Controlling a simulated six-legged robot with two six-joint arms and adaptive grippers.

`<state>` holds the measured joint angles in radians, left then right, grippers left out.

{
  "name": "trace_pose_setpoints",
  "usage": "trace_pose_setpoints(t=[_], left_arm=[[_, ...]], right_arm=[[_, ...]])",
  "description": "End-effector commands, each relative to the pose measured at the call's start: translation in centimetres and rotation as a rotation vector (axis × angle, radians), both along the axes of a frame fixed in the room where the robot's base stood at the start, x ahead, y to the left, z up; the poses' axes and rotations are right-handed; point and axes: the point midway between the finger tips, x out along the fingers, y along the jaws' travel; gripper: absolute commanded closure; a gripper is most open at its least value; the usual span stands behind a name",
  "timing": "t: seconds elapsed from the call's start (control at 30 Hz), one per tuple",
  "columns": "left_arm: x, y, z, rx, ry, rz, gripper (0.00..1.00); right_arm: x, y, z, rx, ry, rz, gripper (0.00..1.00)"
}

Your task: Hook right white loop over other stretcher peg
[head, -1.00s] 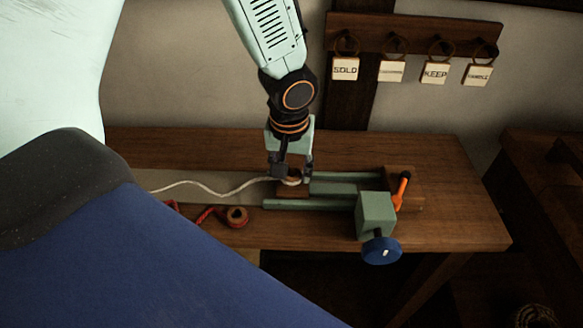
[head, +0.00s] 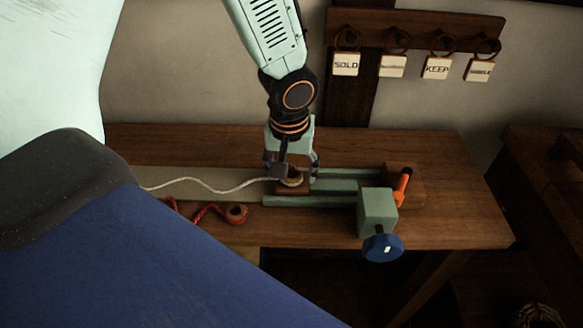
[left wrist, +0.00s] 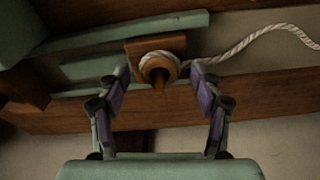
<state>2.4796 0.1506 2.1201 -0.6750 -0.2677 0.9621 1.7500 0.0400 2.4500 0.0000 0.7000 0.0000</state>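The white rope (head: 205,190) runs from the left along the bench to a wooden block (head: 290,191) on the green stretcher. In the left wrist view its end loop (left wrist: 178,62) lies around the brown wooden peg (left wrist: 159,82) on that block (left wrist: 178,44). My left gripper (head: 293,174) is at this peg in the head view. In the left wrist view my left gripper (left wrist: 160,85) is open, its fingers apart on either side of the peg and loop. My right gripper is not in view.
The stretcher has green rails (head: 345,183), a green block (head: 377,212), a blue handwheel (head: 382,248) and an orange handle (head: 403,184). A red rope (head: 208,212) with a round wooden end piece (head: 237,213) lies on the bench (head: 440,222). Tags hang from a wall rack (head: 420,32).

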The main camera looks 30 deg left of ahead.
Motion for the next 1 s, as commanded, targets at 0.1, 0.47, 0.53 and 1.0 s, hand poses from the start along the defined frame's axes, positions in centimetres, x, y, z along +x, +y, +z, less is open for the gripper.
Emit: trace_pose_setpoints(t=[0.1,0.47,0.53,1.0], left_arm=[[0.0,0.0,0.0,0.000,0.000,0.000,0.29],[-0.1,0.0,1.1,0.002,-0.001,0.000,0.29],[-0.2,-0.1,2.2,0.001,-0.004,0.001,0.29],[-1.3,-0.6,10.4,0.000,-0.003,0.000,0.29]], right_arm=[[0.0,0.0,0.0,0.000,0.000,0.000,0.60],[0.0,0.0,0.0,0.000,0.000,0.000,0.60],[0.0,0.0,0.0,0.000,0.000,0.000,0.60],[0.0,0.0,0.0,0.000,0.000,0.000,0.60]])
